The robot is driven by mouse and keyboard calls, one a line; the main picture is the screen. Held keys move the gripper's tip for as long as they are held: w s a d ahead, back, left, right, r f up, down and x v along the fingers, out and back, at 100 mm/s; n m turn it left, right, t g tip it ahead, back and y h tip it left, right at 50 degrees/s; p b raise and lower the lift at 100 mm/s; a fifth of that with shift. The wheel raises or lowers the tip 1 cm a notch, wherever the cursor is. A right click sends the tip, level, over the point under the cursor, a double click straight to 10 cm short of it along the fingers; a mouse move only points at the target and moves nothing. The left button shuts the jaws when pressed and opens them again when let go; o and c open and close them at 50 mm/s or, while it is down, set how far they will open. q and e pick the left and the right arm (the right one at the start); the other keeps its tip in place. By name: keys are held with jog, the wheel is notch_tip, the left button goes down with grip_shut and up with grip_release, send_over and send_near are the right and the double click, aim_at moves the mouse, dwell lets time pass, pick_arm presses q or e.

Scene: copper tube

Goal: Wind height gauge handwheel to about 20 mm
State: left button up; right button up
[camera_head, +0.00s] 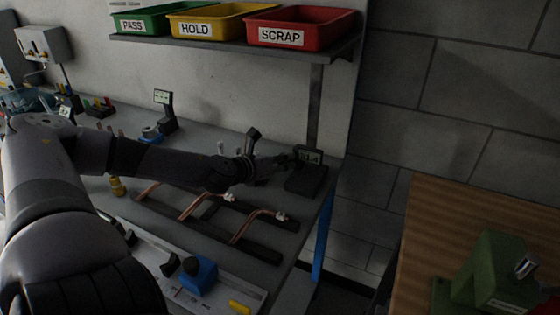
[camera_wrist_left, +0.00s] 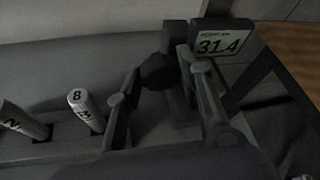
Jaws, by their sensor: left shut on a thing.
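The height gauge (camera_head: 306,180) stands at the right end of the grey bench, a dark base with a small display. In the left wrist view its display (camera_wrist_left: 222,45) reads 31.4. The dark round handwheel (camera_wrist_left: 158,73) lies between the fingers of my left gripper (camera_wrist_left: 160,66), which is shut on it. In the head view my left gripper (camera_head: 280,163) reaches the gauge from the left, and the handwheel is hidden behind it. My right gripper is not in view.
Bent copper tubes (camera_head: 190,207) lie on dark rails in front of my left arm. Numbered pins (camera_wrist_left: 84,103) stand left of the gripper. A shelf with green, yellow and red trays (camera_head: 300,27) hangs above. A wooden table (camera_head: 440,215) with a green device (camera_head: 495,270) is at right.

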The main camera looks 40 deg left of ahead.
pick_arm(q)
jog(key=shift+c, duration=1.1)
jog(key=shift+r+n+p, duration=0.15)
jog(key=shift+n+p, duration=0.15)
jog(key=shift+p, duration=0.45)
jog(key=n+p, duration=0.1)
jog(key=n+t+h+p, duration=0.1)
jog(key=p, duration=0.1)
jog(key=shift+a+h, duration=0.2)
jog(key=shift+h, duration=0.1)
jog(key=shift+f+n+t, duration=0.3)
jog(key=shift+f+n, duration=0.1)
jog(key=shift+n, duration=0.3)
jog(key=shift+f+n+t+h+b, duration=0.1)
jog(key=shift+n+t+h+b, duration=0.35)
jog(key=shift+n, duration=0.25)
jog(key=shift+n+h, duration=0.25)
jog(key=shift+n, duration=0.25)
jog(key=shift+t+b, duration=0.25)
jog(key=shift+b, duration=0.05)
